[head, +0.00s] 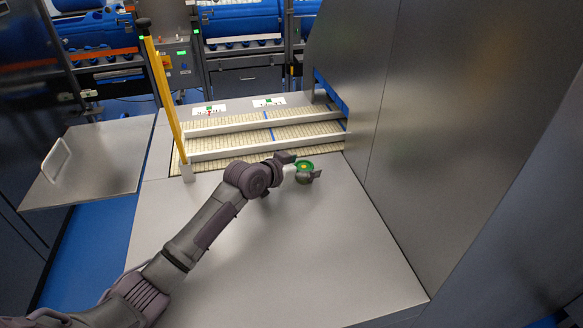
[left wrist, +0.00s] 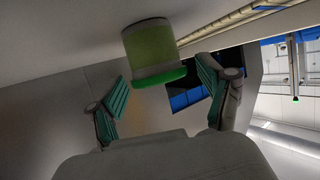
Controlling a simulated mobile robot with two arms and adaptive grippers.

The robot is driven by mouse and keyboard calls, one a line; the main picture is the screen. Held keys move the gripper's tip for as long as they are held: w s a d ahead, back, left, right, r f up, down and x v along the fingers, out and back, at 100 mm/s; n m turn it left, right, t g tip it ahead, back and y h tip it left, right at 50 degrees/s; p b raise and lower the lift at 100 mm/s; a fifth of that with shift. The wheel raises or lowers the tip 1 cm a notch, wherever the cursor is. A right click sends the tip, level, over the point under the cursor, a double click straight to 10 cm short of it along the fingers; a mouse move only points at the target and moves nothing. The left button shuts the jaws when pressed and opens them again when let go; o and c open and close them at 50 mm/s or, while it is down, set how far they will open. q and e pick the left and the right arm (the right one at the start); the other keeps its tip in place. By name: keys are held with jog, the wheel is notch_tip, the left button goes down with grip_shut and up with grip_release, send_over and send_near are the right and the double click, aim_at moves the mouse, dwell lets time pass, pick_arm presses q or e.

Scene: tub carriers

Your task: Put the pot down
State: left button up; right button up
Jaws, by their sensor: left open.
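The pot (head: 304,166) is small and green with a pale lower part and stands upright on the grey metal surface (head: 262,240), just in front of the belts. In the left wrist view the pot (left wrist: 149,45) shows upside down, ahead of the fingertips. My left gripper (head: 301,168) is open at the pot, with one finger on its far side and one on its near side. In the left wrist view the open fingers (left wrist: 160,84) have a gap between them and the pot; contact is not visible. My right gripper is not in view.
Pale slatted belts with white rails (head: 240,147) lie behind the pot. A yellow post (head: 166,95) stands at their left end. A tall metal wall (head: 385,110) closes the right side. The metal surface in front is clear.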

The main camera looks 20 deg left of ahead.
pick_arm(q)
jog(key=p+v, duration=0.8)
jog(key=v, duration=0.3)
jog(key=shift+r, duration=0.1)
jog(key=shift+s+a, duration=0.15)
jog(key=shift+s, duration=0.15)
